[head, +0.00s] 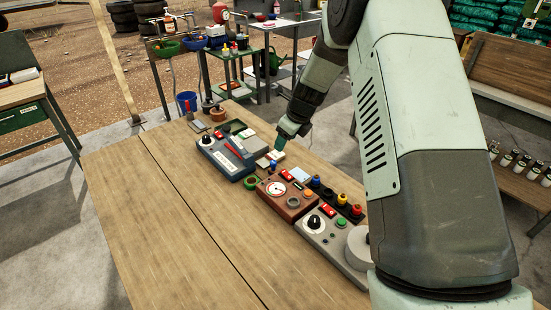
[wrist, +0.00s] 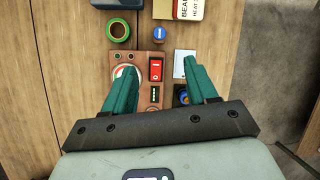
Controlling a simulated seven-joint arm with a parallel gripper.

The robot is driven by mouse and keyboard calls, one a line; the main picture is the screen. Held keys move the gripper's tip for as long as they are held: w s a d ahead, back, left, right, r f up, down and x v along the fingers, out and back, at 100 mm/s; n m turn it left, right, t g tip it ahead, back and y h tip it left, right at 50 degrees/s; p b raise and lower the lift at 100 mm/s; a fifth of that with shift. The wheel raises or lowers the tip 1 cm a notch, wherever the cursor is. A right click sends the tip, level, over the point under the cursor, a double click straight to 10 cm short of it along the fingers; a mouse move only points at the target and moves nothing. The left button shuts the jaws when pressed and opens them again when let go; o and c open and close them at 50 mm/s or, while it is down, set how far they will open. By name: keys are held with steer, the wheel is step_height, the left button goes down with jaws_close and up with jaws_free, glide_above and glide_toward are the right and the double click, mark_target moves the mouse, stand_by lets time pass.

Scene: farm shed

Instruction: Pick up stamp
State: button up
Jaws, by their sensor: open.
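A small round blue-topped piece (head: 261,163) stands on the wooden table beside a green ring (head: 251,182); it may be the stamp, but I cannot tell for sure. It also shows in the wrist view (wrist: 159,34), beyond my fingertips. A red-handled upright thing (head: 188,107) at the table's far end could also be a stamp; it is too small to tell. My gripper (wrist: 159,72) is open and empty, its green fingers above the brown panel box (wrist: 143,60) with a red switch. In the head view my gripper (head: 281,149) is partly hidden by my arm.
A blue-grey device (head: 226,158), the brown box (head: 285,200) and a grey box with a black knob (head: 320,222) line the table's right side. Boxed packets (wrist: 190,8) lie beyond my fingers. The table's left half (head: 150,215) is clear.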

mark_target(275, 169)
steer(key=f+m, duration=0.1)
steer(key=f, duration=0.2)
steer(key=w+a+f, duration=0.1)
steer(key=f, duration=0.3)
steer(key=w+a+f+m, duration=0.1)
steer(key=f, duration=0.3)
steer(key=shift+w+a+m, duration=0.1)
steer(key=shift+w+m, duration=0.1)
steer(key=shift+m, duration=0.1)
steer(key=shift+x, duration=2.9)
jaws_close()
